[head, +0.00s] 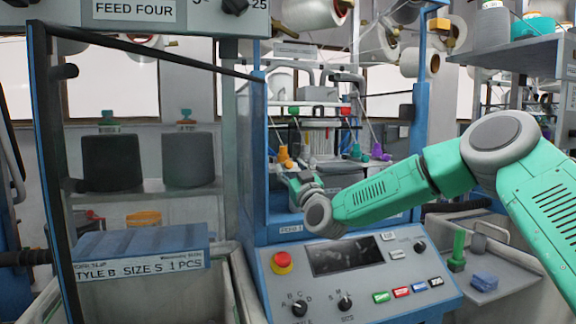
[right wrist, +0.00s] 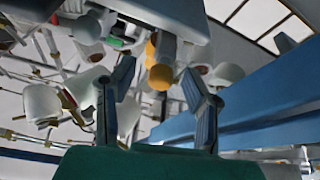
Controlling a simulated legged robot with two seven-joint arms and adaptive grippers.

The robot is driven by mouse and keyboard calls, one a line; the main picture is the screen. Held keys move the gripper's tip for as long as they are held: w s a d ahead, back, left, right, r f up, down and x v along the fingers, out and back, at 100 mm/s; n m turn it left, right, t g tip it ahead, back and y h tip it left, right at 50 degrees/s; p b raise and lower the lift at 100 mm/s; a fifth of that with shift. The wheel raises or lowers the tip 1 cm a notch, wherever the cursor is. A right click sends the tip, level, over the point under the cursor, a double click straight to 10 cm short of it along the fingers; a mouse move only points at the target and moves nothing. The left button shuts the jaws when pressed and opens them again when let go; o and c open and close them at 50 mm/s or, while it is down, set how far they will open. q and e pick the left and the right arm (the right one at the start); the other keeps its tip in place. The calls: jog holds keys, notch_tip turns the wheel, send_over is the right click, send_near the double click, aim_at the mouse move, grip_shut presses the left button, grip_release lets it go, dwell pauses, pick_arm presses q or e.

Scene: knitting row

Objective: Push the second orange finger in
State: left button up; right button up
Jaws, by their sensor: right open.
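Two orange fingers (head: 284,155) sit close together at the left side of the knitting machine's opening. My right gripper (head: 297,177) is just below the left orange pair. In the right wrist view its two fingers are apart (right wrist: 158,84), with a round orange end (right wrist: 160,77) between and beyond the tips. A second orange piece (right wrist: 151,48) shows partly behind a grey cylinder. Whether the gripper touches the orange end I cannot tell. My left gripper is not in view.
The machine's blue frame posts (head: 253,150) stand close to the left of my right gripper. Below is a control panel (head: 350,270) with a red stop button (head: 282,262) and coloured keys. A side tray (head: 500,280) holds green and blue pieces.

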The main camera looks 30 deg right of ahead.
jog(key=shift+w+d+r, duration=0.2)
jog(key=shift+w+r, duration=0.05)
jog(key=shift+w, duration=0.4)
jog(key=shift+w+a, duration=0.1)
jog(key=shift+w, duration=0.05)
jog(key=shift+a+r, duration=0.1)
jog(key=shift+c, duration=0.5)
